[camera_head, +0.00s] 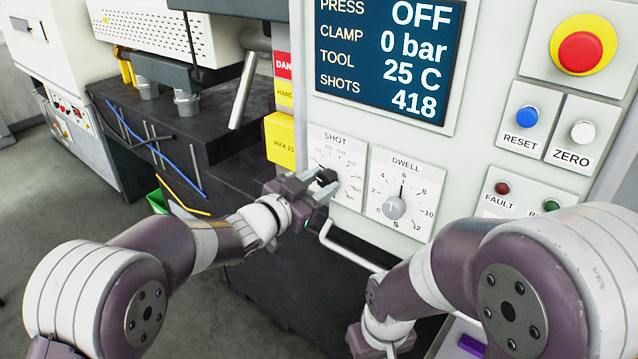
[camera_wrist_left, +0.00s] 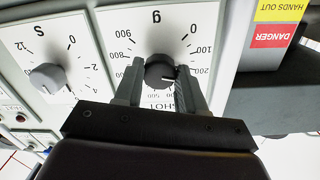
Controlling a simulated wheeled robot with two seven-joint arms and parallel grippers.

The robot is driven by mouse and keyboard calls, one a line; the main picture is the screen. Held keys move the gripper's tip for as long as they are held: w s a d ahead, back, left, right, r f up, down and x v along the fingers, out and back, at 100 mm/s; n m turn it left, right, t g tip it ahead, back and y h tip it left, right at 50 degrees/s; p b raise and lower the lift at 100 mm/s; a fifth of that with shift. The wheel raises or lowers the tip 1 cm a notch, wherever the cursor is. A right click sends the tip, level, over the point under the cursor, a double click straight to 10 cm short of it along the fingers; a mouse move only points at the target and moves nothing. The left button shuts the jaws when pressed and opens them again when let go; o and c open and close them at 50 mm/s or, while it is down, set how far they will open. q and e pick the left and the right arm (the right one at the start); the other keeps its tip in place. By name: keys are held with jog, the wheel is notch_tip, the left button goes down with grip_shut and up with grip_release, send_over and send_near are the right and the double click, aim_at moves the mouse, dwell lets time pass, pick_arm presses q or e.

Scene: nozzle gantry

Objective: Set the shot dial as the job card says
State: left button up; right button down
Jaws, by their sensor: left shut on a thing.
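The shot dial (camera_head: 349,160) is a white plate with a black knob (camera_head: 326,177) on the grey control panel. In the left wrist view the dial (camera_wrist_left: 186,22) appears upside down, numbered in hundreds, marked g. My left gripper (camera_head: 311,184) is shut on the black knob, also seen in the left wrist view (camera_wrist_left: 159,70), a finger on each side. A short white mark on the knob points right and slightly down, near or just past 200; the exact reading is unclear. Fingers hide some numbers. No readable job card shows.
The dwell dial (camera_head: 416,178), with a grey knob, sits beside the shot dial. A screen (camera_head: 385,60) above reads SHOTS 418. A red emergency button (camera_head: 580,52), reset button (camera_head: 528,117) and zero button (camera_head: 582,132) are at right. A white handle (camera_head: 350,246) juts out below the dials.

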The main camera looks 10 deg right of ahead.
pick_arm(q)
jog(key=shift+f, duration=0.2)
jog(key=o, duration=0.8)
jog(key=shift+c, duration=0.2)
jog(key=o, duration=0.3)
jog(key=shift+a+r, duration=0.1)
jog(key=shift+r, duration=0.05)
jog(key=shift+s+a, duration=0.15)
jog(key=b+v, duration=0.5)
jog(key=v, duration=0.7)
jog(key=shift+a, duration=0.1)
